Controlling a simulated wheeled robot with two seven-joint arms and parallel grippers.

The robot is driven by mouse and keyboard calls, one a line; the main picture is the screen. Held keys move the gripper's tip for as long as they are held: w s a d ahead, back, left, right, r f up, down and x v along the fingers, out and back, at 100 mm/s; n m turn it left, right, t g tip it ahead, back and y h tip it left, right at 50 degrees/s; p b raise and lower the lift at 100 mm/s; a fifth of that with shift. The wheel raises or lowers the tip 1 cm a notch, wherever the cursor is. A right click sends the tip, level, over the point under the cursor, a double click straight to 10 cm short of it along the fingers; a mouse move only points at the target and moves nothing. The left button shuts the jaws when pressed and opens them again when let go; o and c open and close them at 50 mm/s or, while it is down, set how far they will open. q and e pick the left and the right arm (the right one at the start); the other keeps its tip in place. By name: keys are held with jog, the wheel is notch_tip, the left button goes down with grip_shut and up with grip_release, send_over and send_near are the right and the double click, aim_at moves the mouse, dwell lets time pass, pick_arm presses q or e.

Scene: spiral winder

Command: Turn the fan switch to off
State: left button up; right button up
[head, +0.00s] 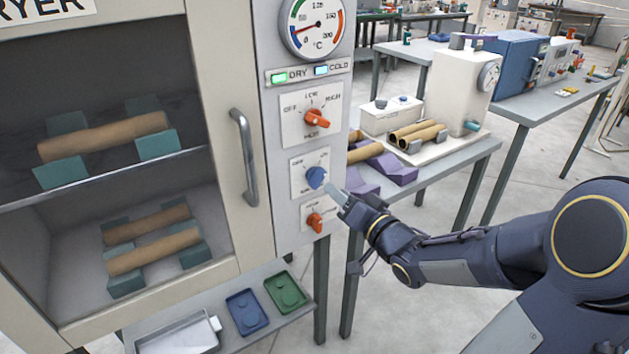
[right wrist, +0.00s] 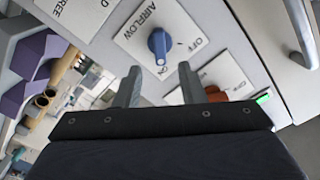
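The blue switch knob (head: 316,177) sits on a white plate on the dryer's grey control panel, between two orange knobs. In the right wrist view the blue knob (right wrist: 159,43) is on a plate marked AIRFLOW, with ON and OFF printed beside it. Its long shape seems to lie toward ON, but I cannot be sure. My right gripper (head: 333,193) is just below and right of the knob in the head view. In the right wrist view its fingers (right wrist: 158,72) are spread and empty, with the knob just beyond the tips. My left gripper is out of view.
Orange knobs (head: 319,121) and (head: 316,220) are above and below the blue one. The dryer door handle (head: 245,157) is to the left. A bench (head: 470,152) with purple blocks and brown tubes stands at right. Blue (head: 246,312) and green trays (head: 286,291) lie below.

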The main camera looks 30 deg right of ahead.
aim_at(322, 179)
jog(key=w, duration=0.6)
jog(key=shift+w+a, duration=0.3)
grip_shut()
